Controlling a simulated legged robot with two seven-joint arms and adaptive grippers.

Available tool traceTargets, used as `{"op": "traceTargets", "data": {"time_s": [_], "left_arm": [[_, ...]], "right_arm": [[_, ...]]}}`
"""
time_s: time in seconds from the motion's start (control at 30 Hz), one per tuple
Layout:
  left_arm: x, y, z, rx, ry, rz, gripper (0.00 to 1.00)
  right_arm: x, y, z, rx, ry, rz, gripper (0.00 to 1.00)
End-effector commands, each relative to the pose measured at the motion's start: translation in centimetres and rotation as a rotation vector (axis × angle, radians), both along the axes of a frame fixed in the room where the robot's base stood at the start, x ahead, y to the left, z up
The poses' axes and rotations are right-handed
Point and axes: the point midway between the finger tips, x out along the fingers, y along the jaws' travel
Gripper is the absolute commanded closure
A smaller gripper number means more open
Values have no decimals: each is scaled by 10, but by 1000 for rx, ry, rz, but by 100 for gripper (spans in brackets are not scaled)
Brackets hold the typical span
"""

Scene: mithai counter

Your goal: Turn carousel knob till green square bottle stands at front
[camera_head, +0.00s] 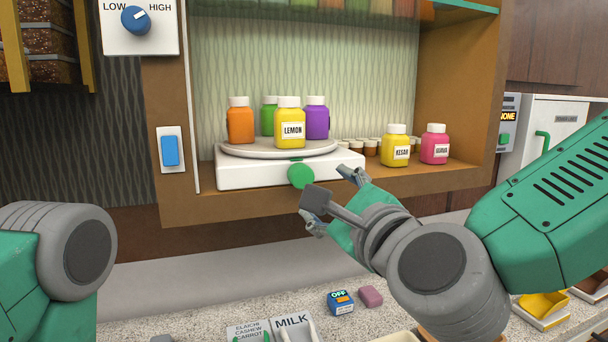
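The round carousel (235,150) sits on a white base (240,173) inside the wooden cabinet. A yellow bottle labelled LEMON (290,131) stands at its front. An orange bottle (240,125) is at left, and a purple bottle (317,120) is at right. The green bottle (268,118) stands at the back, partly hidden by the yellow one. The round green knob (300,176) is on the front of the base. My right gripper (332,198) is just right of and below the knob, with its fingers apart and nothing visible between them. My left gripper is out of view; only its arm shows.
A yellow KESAR bottle (396,149) and a pink bottle (434,147) stand on the shelf at right, near small brown jars (370,147). A blue switch (170,151) and a LOW/HIGH dial (136,19) are at left. A blue OFF box (341,302) lies on the counter below.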

Motion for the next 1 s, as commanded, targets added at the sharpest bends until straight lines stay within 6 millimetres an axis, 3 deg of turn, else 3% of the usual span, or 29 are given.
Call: {"op": "traceTargets", "data": {"time_s": [0.2, 0.4, 0.6, 0.9, 0.93, 1.0], "left_arm": [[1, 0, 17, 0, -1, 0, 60], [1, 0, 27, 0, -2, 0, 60], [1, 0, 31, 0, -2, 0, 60], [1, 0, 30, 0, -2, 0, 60], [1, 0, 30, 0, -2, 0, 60], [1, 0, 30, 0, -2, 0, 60]], "right_arm": [[48, 17, 0, -4, 3, -1, 44], [79, 30, 1, -4, 2, -1, 44], [94, 36, -1, -4, 2, 1, 44], [97, 36, -1, -4, 2, 1, 44], [97, 36, -1, -4, 2, 1, 47], [97, 36, -1, -4, 2, 1, 72]]}}
